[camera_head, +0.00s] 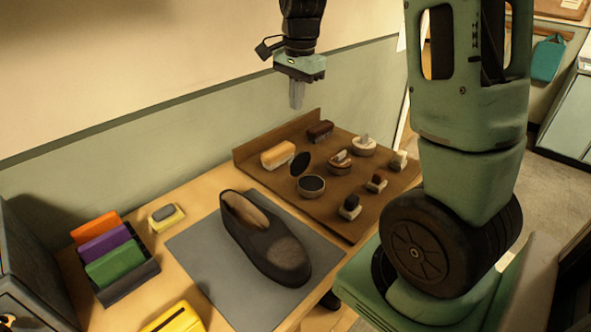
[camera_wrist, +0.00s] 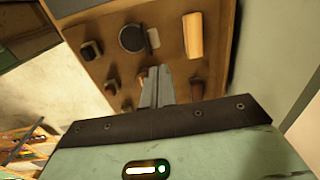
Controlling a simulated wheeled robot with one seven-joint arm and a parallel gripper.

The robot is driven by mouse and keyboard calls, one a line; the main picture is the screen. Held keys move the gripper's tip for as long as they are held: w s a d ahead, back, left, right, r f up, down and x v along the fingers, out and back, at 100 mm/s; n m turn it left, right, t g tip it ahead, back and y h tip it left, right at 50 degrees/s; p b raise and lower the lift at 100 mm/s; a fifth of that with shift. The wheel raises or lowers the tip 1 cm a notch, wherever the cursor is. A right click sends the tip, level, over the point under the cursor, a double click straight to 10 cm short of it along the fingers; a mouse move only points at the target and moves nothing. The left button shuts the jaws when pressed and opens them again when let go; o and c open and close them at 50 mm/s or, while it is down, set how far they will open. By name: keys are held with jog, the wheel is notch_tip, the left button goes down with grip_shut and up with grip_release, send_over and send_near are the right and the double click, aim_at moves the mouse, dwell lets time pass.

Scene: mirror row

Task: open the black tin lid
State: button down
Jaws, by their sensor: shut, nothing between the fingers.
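The black tin (camera_head: 311,186) sits on the brown wooden tray, its dark contents showing. Its lid (camera_head: 300,163) stands up, tilted open at the tin's back left edge. In the wrist view the tin (camera_wrist: 132,38) is a dark round shape, with the lid (camera_wrist: 154,38) seen nearly edge-on beside it. My gripper (camera_head: 297,103) is high above the back of the tray, apart from the tin and lid. Its fingers (camera_wrist: 156,72) are shut with nothing between them.
A dark shoe (camera_head: 265,240) lies on a grey mat (camera_head: 205,265). A wall runs behind the table.

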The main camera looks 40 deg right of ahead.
aim_at(297, 162)
notch_tip(297, 162, down, 14)
jog(key=shift+w+r+b, duration=0.1)
jog(key=shift+b, duration=0.25)
dwell(0.5)
jog(key=shift+w, duration=0.1)
